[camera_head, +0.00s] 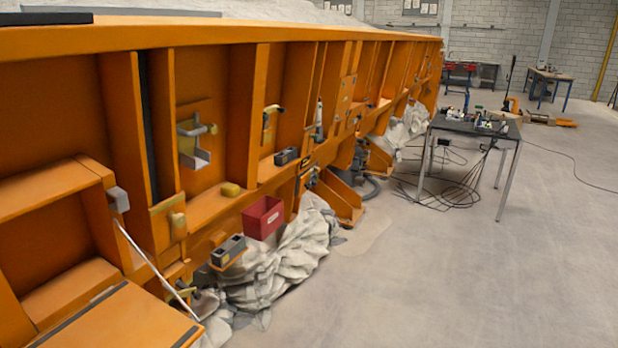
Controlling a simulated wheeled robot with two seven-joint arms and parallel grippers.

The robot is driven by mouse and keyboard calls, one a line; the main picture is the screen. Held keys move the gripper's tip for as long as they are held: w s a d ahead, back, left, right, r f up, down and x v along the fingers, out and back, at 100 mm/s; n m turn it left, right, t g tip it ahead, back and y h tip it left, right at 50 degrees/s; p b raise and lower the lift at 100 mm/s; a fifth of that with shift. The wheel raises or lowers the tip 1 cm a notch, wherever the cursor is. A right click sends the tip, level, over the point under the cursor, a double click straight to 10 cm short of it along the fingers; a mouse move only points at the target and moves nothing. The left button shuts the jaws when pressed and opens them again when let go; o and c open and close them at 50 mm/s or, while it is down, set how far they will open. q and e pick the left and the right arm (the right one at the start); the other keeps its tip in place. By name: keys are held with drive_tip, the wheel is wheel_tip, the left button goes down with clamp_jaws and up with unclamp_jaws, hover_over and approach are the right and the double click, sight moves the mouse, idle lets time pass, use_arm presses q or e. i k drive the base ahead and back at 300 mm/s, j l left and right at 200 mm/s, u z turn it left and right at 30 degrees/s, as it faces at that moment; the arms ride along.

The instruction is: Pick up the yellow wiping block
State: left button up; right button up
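A small yellow block (231,189) lies on a ledge of the orange sandbed wall (205,205), left of the picture's middle. Neither of my grippers shows in this view.
The red bin (263,218) and a grey block with openings (228,250) stick out below the ledge. Crumpled pale sheeting (290,265) lies along the wall's foot. A cluttered table (470,128) with trailing cables stands at the back right. The floor (450,280) at right is clear.

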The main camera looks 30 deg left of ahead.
sight(230, 191)
drive_tip(key=i+u, duration=0.15)
drive_tip(key=i, duration=0.35)
drive_tip(key=i+l+u, duration=0.15)
drive_tip(key=i, duration=0.35)
drive_tip(key=i+l+u, duration=0.15)
drive_tip(key=i, duration=0.35)
